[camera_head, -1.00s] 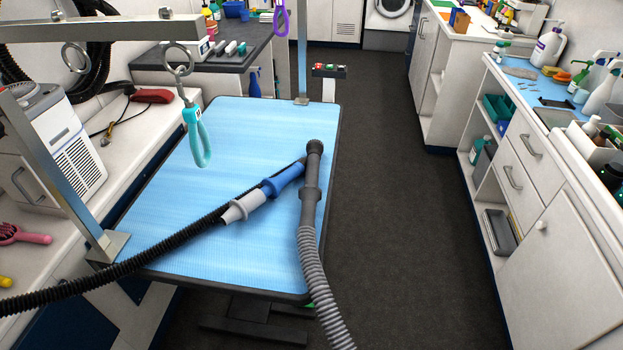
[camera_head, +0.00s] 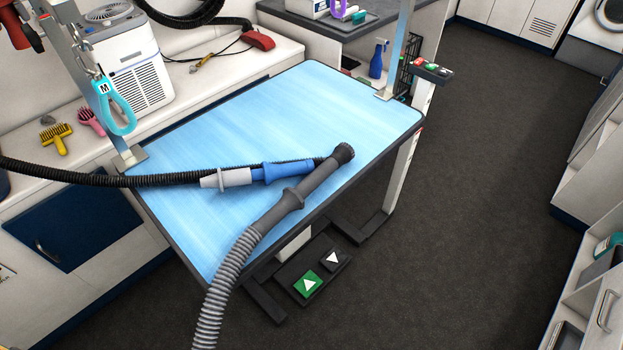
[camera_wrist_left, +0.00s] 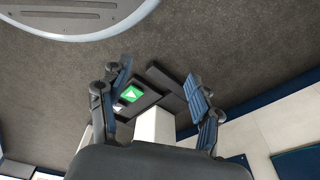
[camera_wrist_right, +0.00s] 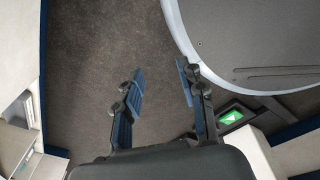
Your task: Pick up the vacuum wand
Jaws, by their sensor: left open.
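A grey wand (camera_head: 290,205) with a dark round end and a ribbed grey hose (camera_head: 225,285), seemingly the vacuum wand, lies across the blue grooming table (camera_head: 200,150) in the head view. Its hose runs over the table's near edge. A blue-and-grey nozzle (camera_head: 265,173) on a black ribbed hose lies beside it, its tip near or behind the wand's dark end. My left gripper (camera_wrist_left: 157,72) is open and empty, over the floor and the table's foot pedals. My right gripper (camera_wrist_right: 160,67) is open and empty over the floor. Neither gripper shows in the head view.
Green and black foot pedals (camera_head: 310,282) sit under the table. A metal post (camera_head: 399,50) rises at its far corner; a teal loop (camera_head: 118,105) hangs at the left. Dark floor (camera_head: 470,200) is free to the right, before white cabinets (camera_head: 590,180).

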